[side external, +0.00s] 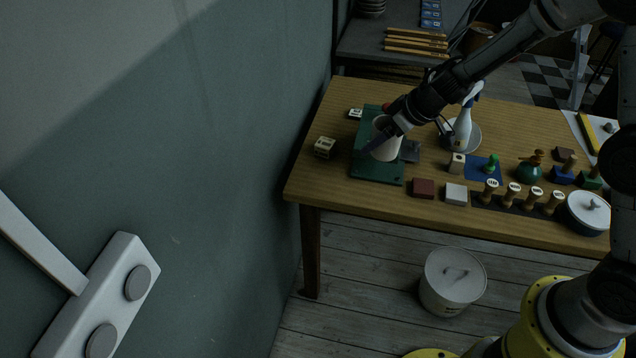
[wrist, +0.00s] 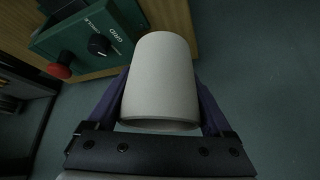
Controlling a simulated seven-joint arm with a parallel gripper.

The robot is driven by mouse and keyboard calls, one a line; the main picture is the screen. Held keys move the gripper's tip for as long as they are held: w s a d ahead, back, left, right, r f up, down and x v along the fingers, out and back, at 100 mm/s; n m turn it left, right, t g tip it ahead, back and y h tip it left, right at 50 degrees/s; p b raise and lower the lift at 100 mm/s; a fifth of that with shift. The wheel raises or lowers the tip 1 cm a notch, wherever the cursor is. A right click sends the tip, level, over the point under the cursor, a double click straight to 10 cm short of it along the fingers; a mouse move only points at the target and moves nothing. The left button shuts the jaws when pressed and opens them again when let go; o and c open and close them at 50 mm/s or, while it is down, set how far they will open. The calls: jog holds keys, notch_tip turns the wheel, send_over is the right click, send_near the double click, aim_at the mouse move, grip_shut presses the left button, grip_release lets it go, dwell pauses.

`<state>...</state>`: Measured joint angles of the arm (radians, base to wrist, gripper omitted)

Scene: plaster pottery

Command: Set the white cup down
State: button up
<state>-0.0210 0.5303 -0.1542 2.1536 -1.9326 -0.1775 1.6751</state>
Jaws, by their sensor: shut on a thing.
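The white cup (side external: 387,150) is over the green board (side external: 376,172) at the left part of the wooden table in the side external view. My gripper (side external: 376,143) comes down from the upper right and is shut on the cup. In the wrist view the cup (wrist: 160,80) fills the middle, with a purple finger on either side of it. I cannot tell whether the cup touches the board or hangs just above it.
A green box with a knob and a red button (wrist: 60,71) shows in the wrist view. A spray bottle (side external: 463,128), blocks and stamps fill the table's right.

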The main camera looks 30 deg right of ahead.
jog(key=shift+w+a+f+n, duration=0.1)
jog(key=shift+w+a+n, duration=0.05)
jog(key=shift+a+n, duration=0.45)
jog(key=a+f+n+g+y, duration=0.2)
jog(key=a+f+n+y, duration=0.1)
jog(key=a+n, duration=0.2)
jog(key=w+a+f, duration=0.1)
jog(key=w+f, duration=0.2)
jog(key=w, duration=0.1)
jog(key=w+a+f, duration=0.1)
jog(key=w+f, duration=0.2)
jog(key=w, duration=0.1)
jog(key=w+a+f, duration=0.1)
jog(key=w+f, duration=0.3)
jog(key=shift+w+a, duration=0.15)
jog(key=shift+a, duration=0.25)
jog(key=shift+w+f, duration=0.1)
jog(key=shift+f, duration=1.45)
jog(key=shift+f, duration=0.1)
jog(key=shift+f, duration=0.1)
jog(key=o, duration=1.3)
